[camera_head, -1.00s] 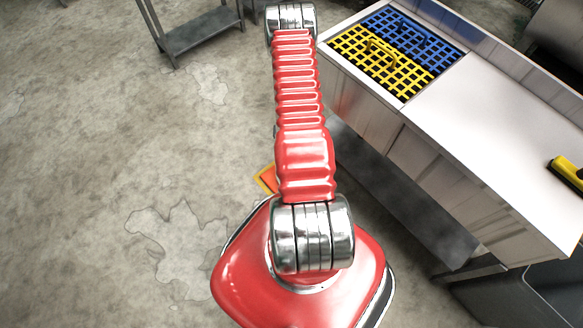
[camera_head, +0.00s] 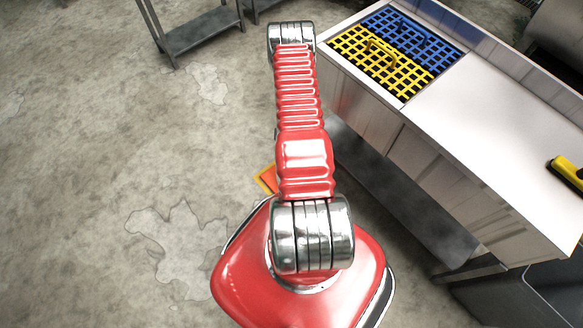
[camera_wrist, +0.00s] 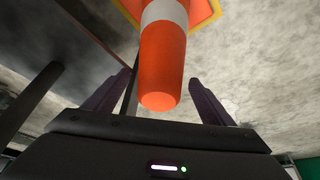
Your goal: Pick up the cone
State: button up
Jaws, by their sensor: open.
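The orange cone (camera_wrist: 162,68) with a white band is in the wrist view, its rounded tip toward me and its yellow-edged base at the top of the picture. My gripper (camera_wrist: 165,92) is open, with one dark finger on each side of the cone's tip. I see a gap on both sides, and the jaws are not closed on it. In the head view only an orange and yellow corner of the cone's base (camera_head: 266,179) shows on the floor. My red arm hides the rest of the cone and the gripper there.
A white counter (camera_head: 480,130) with a yellow grate (camera_head: 362,58) and a blue grate (camera_head: 418,42) stands close on the right. A yellow and black tool (camera_head: 568,172) lies on it. A metal shelf (camera_head: 203,36) stands at the back. The floor at left is clear.

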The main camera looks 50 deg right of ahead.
jog(key=shift+c, duration=0.6)
grip_shut()
dwell(0.7)
jog(key=shift+w, duration=0.1)
